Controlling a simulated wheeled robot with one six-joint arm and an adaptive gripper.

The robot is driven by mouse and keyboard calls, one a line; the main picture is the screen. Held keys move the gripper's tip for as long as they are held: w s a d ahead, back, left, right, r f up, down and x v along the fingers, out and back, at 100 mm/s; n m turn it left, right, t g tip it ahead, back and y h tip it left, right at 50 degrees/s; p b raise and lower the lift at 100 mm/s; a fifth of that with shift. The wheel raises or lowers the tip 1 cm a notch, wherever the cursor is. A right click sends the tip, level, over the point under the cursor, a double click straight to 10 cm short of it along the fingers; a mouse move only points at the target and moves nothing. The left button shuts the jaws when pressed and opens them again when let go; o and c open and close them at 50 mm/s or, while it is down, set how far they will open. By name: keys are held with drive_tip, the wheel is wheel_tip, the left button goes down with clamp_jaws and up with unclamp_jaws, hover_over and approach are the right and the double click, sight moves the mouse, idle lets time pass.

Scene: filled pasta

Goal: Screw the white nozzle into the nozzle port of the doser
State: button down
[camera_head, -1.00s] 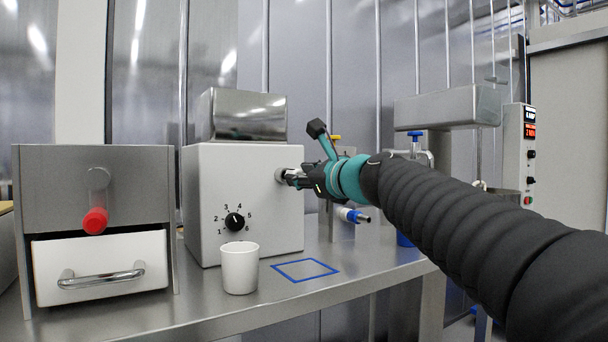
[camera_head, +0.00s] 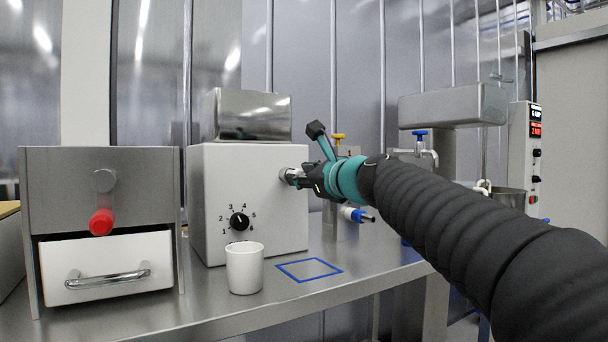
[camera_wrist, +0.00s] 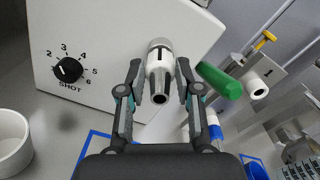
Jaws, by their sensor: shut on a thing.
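The doser (camera_head: 265,215) is a white box with a steel hopper on top and a numbered dial. It also fills the upper left of the wrist view (camera_wrist: 105,40). Its nozzle port (camera_wrist: 159,44) shows as a grey ring on the face. The white nozzle (camera_wrist: 160,75) has a black mark and its open tip faces the wrist camera. Its far end meets the port; how deep the thread sits cannot be seen. My gripper (camera_wrist: 160,84) is shut on the nozzle, one finger on each side. In the head view my gripper (camera_head: 294,178) is at the doser's right-hand face and mostly hides the nozzle.
A white cup (camera_head: 244,268) stands before the doser, beside a blue square outline (camera_head: 309,270). A drawer unit with a red knob (camera_head: 101,222) is at left. A green handle (camera_wrist: 220,81) and a white pipe labelled 1 (camera_wrist: 260,86) are close to my right finger.

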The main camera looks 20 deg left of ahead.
idle(0.8)
drive_tip(key=shift+c, duration=2.3)
unclamp_jaws()
drive_tip(key=b+v, duration=0.2)
drive_tip(key=v, duration=0.5)
